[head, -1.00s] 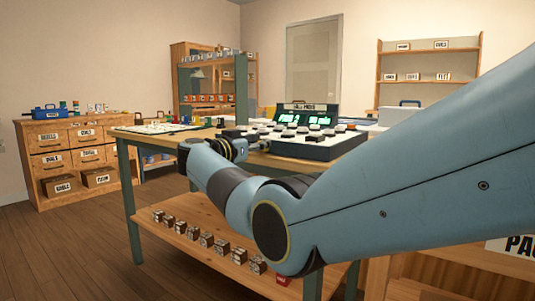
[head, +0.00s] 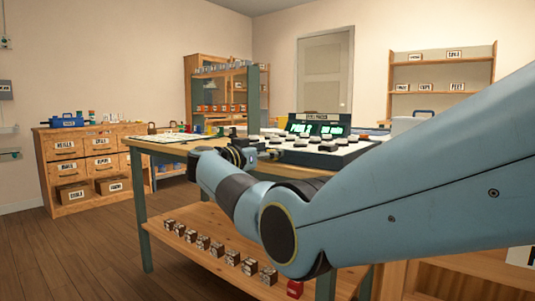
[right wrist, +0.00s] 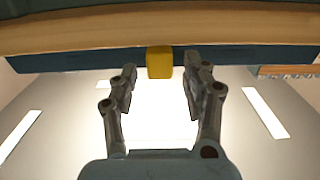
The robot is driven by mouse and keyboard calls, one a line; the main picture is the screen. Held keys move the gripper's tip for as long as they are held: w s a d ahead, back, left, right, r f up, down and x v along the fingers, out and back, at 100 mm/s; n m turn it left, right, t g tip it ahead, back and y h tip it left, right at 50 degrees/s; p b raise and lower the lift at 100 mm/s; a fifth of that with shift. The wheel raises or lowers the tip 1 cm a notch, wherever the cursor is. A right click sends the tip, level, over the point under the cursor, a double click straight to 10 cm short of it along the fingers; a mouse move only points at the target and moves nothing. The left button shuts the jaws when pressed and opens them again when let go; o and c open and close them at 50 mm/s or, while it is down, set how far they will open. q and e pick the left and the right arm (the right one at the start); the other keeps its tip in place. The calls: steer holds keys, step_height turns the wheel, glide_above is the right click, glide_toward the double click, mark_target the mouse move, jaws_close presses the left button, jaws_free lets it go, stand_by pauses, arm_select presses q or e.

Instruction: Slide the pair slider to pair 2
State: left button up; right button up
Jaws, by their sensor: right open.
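My left gripper is out of view.
A paper sheet or board (head: 163,138) with small items lies on the table's left part. Several small boxes (head: 217,250) line the lower shelf (head: 185,240). A drawer cabinet (head: 85,165) stands at the left wall, with open floor (head: 85,245) before it.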

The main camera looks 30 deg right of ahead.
steer(key=v, duration=1.2)
steer(key=shift+f, duration=0.15)
